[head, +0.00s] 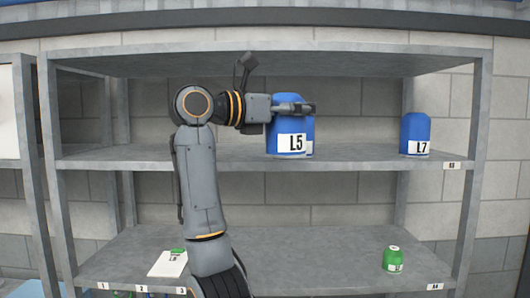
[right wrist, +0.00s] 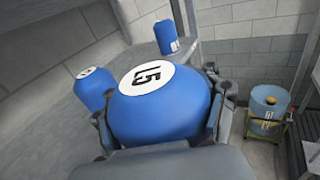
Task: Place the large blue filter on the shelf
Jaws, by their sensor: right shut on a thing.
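The large blue filter marked L5 (head: 280,128) is upright at the middle of the upper shelf (head: 200,158). My right gripper (head: 300,107) is shut around its upper part, reaching in from the left. In the right wrist view the filter (right wrist: 160,115) sits between the two fingers, with its round white L5 label facing up. I cannot tell whether its base touches the shelf. Part of another blue filter shows just behind it, and this one appears at the left in the right wrist view (right wrist: 94,92). My left gripper is not in view.
A blue filter marked L7 (head: 414,132) stands at the right of the upper shelf. Upper shelf space between L5 and L7 is clear. A blue-yellow drum (right wrist: 268,104) stands farther right.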

